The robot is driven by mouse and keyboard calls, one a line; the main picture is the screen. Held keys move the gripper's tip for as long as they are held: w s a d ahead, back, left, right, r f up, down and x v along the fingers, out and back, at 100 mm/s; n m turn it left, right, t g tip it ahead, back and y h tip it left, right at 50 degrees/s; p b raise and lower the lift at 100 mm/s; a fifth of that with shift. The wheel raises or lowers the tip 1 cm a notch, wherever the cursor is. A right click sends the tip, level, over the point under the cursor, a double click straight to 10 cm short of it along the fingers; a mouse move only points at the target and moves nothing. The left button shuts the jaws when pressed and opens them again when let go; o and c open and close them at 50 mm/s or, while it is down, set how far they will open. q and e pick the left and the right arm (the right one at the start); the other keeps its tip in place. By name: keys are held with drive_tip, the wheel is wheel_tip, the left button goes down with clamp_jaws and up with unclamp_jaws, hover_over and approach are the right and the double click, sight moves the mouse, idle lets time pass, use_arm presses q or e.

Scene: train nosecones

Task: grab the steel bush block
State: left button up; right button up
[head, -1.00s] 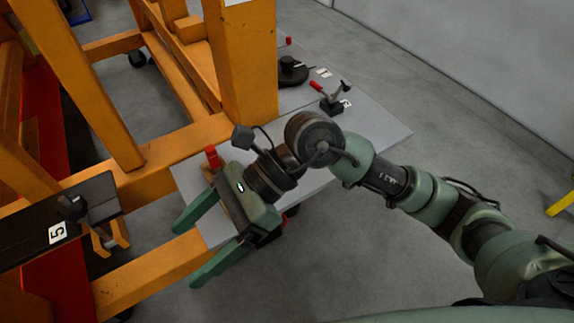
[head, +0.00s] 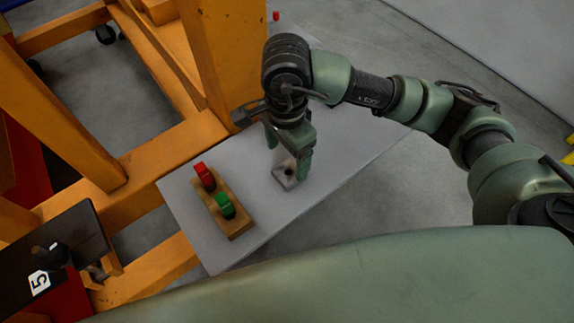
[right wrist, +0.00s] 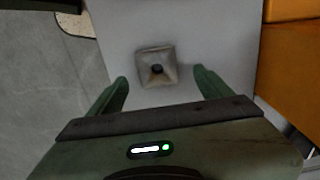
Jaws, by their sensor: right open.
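The steel bush block (head: 284,180) is a small grey square block with a dark round hole, lying on the pale grey board (head: 330,180). In the right wrist view the block (right wrist: 148,75) shows whole, with the hole in its middle. My right gripper (head: 287,155) is open and points down over the block, its near finger partly covering it in the head view. In the right wrist view the block lies ahead of and between the two green fingertips (right wrist: 160,78), with gaps on both sides. My left gripper is not in view.
A wooden strip (head: 238,225) with a red clamp (head: 204,176) and a green clamp (head: 225,205) lies left of the block. An orange frame (head: 215,65) stands behind. A black bracket marked 5 (head: 75,230) is at the left. The board's right part is clear.

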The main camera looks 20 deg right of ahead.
sight(288, 175)
drive_tip(key=shift+s+d+f+p, duration=0.1)
drive_tip(key=shift+s+f+p, duration=0.1)
drive_tip(key=shift+f+p, duration=0.3)
drive_tip(key=shift+s+d+f+p, duration=0.15)
drive_tip(key=shift+f+p, duration=0.1)
drive_tip(key=shift+f, duration=0.3)
drive_tip(key=shift+w+a+f, duration=0.1)
drive_tip(key=shift+f, duration=0.7)
drive_tip(key=shift+f+p, duration=0.3)
drive_tip(key=shift+f, duration=0.55)
drive_tip(key=shift+w, duration=0.1)
clamp_jaws()
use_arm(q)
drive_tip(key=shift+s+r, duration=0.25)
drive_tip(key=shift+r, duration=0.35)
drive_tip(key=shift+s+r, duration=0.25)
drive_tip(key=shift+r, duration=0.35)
use_arm(e)
drive_tip(key=shift+r, duration=0.15)
